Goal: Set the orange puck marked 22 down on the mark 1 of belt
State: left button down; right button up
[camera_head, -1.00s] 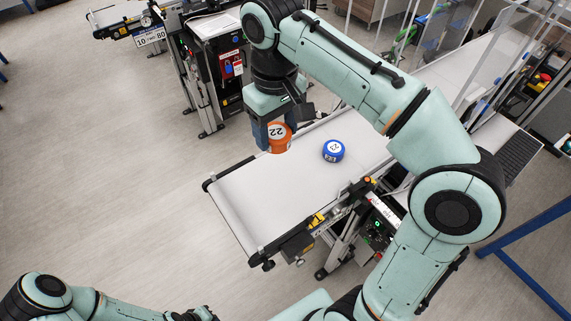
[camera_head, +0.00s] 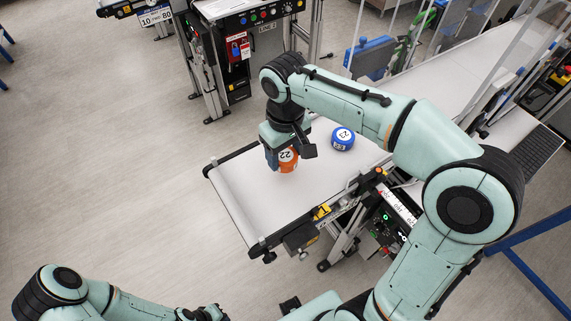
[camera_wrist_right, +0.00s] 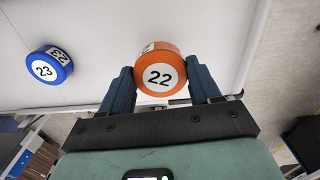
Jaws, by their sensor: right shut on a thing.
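I cannot tell whether the puck touches the belt. A blue puck marked 23 (camera_head: 343,139) stands on the belt to the right of it. It also shows in the right wrist view (camera_wrist_right: 49,65). I see no mark 1 on the belt. My left gripper (camera_head: 205,313) is at the bottom edge, its jaws unclear.
The belt's near left end (camera_head: 230,205) is bare. A control box with buttons (camera_head: 390,228) is at the belt's front side. A machine cabinet (camera_head: 225,60) stands behind. Open floor (camera_head: 110,150) lies to the left.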

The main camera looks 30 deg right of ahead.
aim_at(285, 164)
pick_arm(q)
jog(key=shift+s+f+b, duration=0.3)
jog(key=shift+s+f, duration=0.05)
jog(key=shift+f, duration=0.05)
pick_arm(e)
jog(key=shift+f, duration=2.25)
jog(key=shift+f, duration=0.2)
jog(key=o, duration=1.1)
pick_arm(q)
jog(key=shift+f, duration=0.15)
